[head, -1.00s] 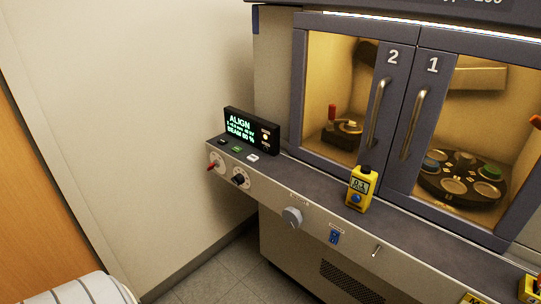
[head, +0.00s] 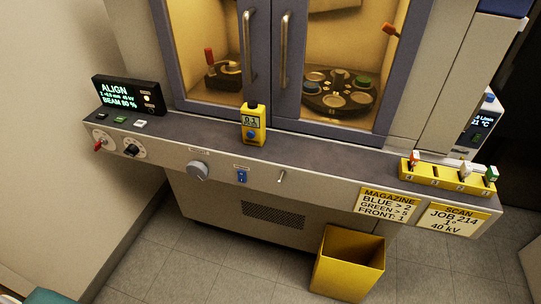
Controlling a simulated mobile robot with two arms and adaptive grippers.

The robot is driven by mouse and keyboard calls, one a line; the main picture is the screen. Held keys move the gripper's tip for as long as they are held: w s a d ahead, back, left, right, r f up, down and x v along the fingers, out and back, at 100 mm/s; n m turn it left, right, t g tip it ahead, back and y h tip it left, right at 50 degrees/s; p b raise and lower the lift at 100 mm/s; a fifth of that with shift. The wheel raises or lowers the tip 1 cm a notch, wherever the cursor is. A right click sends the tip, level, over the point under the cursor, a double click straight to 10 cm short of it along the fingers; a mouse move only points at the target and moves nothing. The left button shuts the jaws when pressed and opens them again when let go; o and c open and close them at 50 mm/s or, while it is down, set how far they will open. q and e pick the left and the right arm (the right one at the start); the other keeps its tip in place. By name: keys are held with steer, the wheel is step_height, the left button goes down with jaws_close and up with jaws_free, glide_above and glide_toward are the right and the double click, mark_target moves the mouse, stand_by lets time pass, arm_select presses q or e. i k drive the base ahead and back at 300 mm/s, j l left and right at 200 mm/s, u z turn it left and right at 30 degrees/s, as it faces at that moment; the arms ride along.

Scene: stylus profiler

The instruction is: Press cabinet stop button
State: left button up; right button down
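The cabinet (head: 230,150) fills the middle of the head view, with a dark ledge and a light front panel below its doors. On the ledge at the left are a green key (head: 121,119) and a white key (head: 140,124), with a dark key beside them. The front panel has a red-handled dial (head: 100,144), a black dial (head: 131,149), a large grey knob (head: 198,171), a blue switch (head: 241,175) and a small metal toggle (head: 281,176). I cannot tell which control is the stop button. Neither gripper is in view.
A display (head: 128,95) reading ALIGN stands behind the keys. A yellow handheld meter (head: 254,136) stands on the ledge before the shut doors. A yellow rack (head: 446,180) sits at the ledge's right end. A yellow bin (head: 348,265) stands on the floor.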

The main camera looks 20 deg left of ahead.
mark_target(101, 116)
steer(key=u, duration=1.6)
